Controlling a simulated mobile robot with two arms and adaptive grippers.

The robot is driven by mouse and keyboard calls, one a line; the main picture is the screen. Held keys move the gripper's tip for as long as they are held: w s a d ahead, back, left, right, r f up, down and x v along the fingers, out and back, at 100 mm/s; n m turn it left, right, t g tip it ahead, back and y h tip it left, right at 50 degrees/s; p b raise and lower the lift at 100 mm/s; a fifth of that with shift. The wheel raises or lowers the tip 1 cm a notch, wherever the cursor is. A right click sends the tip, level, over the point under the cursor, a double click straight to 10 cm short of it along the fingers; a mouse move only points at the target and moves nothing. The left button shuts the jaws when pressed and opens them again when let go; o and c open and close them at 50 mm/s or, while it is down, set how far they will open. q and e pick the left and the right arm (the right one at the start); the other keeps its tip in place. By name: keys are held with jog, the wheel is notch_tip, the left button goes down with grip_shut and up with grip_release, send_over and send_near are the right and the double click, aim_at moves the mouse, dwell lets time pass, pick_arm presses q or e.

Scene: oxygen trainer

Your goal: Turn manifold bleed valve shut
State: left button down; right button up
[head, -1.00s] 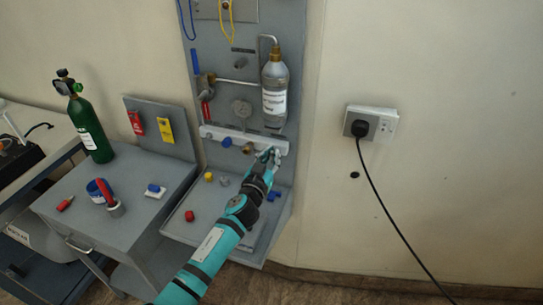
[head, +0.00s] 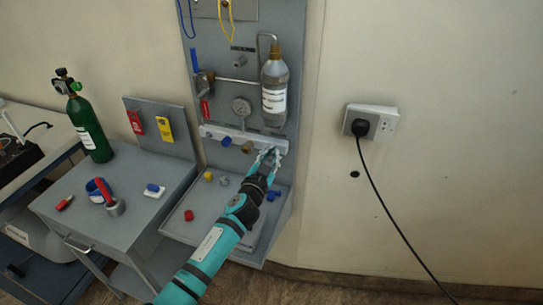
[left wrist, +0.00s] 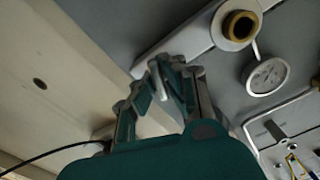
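My left gripper (head: 270,150) is at the bar's right end, right of the brass fitting. Its fingers look spread, with a gap between them. In the left wrist view the gripper (left wrist: 172,68) is close to the bar's end, and a small pale metal piece (left wrist: 158,82) shows between the fingers. I cannot tell whether the fingers touch it. The bleed valve is not clearly seen, as the fingers cover that end. My right gripper is out of view.
A gauge (head: 241,107) and a clear bottle (head: 274,92) are above the bar. A grey shelf (head: 205,225) below holds small coloured caps. A green cylinder (head: 90,125) stands at left. A wall socket (head: 371,122) with a black cable is at right.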

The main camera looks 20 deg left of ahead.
pick_arm(q)
jog(key=m, duration=0.4)
jog(key=shift+f+m, duration=0.1)
jog(key=shift+m, duration=0.2)
jog(key=m, duration=0.3)
jog(key=shift+d+m+b, duration=0.1)
jog(key=shift+m+b, duration=0.25)
jog(key=shift+m, duration=0.05)
jog(key=m, duration=0.4)
jog(key=shift+f, duration=0.15)
jog(key=m, duration=0.7)
jog(key=shift+f+m+p, duration=0.15)
jog(key=shift+m+p, duration=0.25)
jog(key=m+p, duration=0.1)
jog(key=m, duration=0.2)
jog(key=shift+m, duration=0.3)
jog(key=m+p, duration=0.1)
jog(key=m, duration=0.4)
jog(key=shift+f+m+p, duration=0.2)
jog(key=shift+m+p, duration=0.45)
jog(key=shift+m, duration=0.85)
jog(key=shift+s, duration=0.1)
